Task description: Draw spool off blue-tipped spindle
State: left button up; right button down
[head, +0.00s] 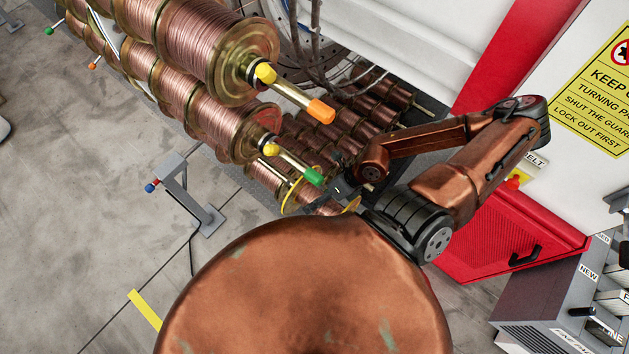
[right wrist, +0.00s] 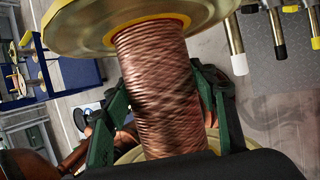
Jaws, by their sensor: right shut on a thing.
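My right gripper (right wrist: 163,88) is shut on a spool of copper wire (right wrist: 158,85), with its dark green fingers on either side of the winding. The spool's gold flange (right wrist: 85,30) with a yellow ring lies beyond the fingertips; a second pale flange shows partly at the wrist end. In the head view, my right arm reaches in from the right, and its gripper end is largely hidden behind my own body and the spools. I cannot make out a blue-tipped spindle, nor whether the held spool is on one. My left gripper is not in view.
Large spools sit on an orange-tipped spindle (head: 305,103) and a green-tipped spindle (head: 300,169), close by my right arm. A grey stand (head: 187,195) with a blue-and-red end is on the floor left. A red-and-white machine (head: 510,220) stands right. Open floor lies left.

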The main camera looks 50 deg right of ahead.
aim_at(342, 220)
jog(key=shift+s+r+p, duration=0.2)
jog(key=shift+s+p, duration=1.25)
jog(key=shift+s, duration=0.5)
jog(key=shift+s+d+p, duration=0.15)
jog(key=shift+s+p, duration=0.75)
jog(key=shift+s, duration=0.75)
jog(key=shift+s+d, duration=0.15)
jog(key=shift+s, duration=1.15)
jog(key=shift+s+d+f, duration=0.1)
jog(key=shift+s, duration=1.25)
